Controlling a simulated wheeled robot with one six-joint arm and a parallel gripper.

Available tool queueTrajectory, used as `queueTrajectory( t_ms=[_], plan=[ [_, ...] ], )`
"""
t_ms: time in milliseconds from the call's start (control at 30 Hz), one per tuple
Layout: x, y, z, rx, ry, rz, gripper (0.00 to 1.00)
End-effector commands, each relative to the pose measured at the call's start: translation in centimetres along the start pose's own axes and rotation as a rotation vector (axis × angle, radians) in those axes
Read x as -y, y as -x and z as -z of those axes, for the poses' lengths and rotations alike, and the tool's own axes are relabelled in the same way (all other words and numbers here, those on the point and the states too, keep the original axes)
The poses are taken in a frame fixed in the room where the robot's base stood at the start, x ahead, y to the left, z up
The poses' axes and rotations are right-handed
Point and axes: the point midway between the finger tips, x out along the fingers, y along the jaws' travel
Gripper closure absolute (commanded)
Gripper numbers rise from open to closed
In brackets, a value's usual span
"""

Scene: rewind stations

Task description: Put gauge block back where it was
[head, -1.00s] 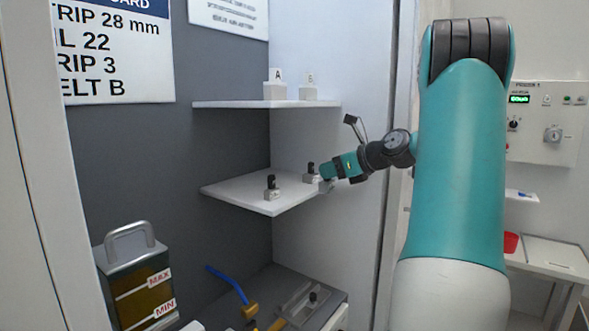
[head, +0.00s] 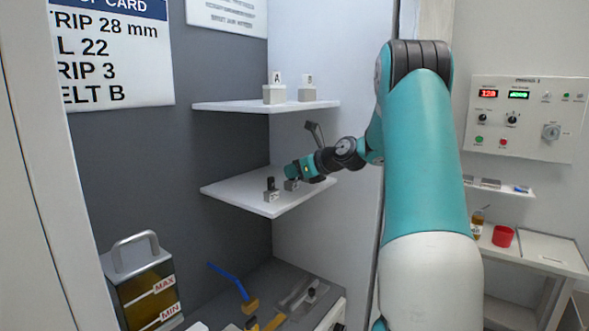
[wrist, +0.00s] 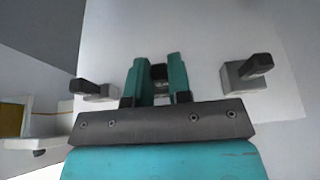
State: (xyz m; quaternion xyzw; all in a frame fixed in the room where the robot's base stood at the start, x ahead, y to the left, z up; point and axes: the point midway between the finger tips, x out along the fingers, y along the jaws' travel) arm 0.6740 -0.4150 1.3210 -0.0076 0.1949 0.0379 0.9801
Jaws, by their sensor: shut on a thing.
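My gripper (head: 291,172) is over the middle white shelf (head: 240,190). In the wrist view, its teal fingers (wrist: 158,78) are shut on a block's dark knob (wrist: 159,72). I take the small grey block (head: 291,185) under the fingers to be the held one; I cannot tell whether it touches the shelf. A similar grey block with a black knob (head: 271,196) stands to its left. The wrist view shows two knobbed blocks, one at left (wrist: 100,92) and one at right (wrist: 240,77), both apart from the fingers. Which is the gauge block I cannot read.
The upper shelf (head: 235,106) carries blocks with cards A (head: 274,95) and B (head: 306,95). Below are a tank with a handle (head: 140,280), a blue tube (head: 228,278) and another knobbed piece (head: 311,293).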

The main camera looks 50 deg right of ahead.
Motion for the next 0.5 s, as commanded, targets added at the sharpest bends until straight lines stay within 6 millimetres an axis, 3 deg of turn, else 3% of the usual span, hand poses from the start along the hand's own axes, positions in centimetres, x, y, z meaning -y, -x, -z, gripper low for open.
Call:
queueTrajectory(
  t_ms=[100,133,233,500],
  plan=[
    [0.0,-0.06,0.15,0.0,0.0,0.0,1.0],
    [0.0,-0.08,0.23,0.0,0.0,0.0,0.79],
    [-0.01,-0.07,0.2,0.0,0.0,0.0,0.56],
    [-0.01,-0.03,0.13,0.0,0.001,0.0,0.56]
  ],
)
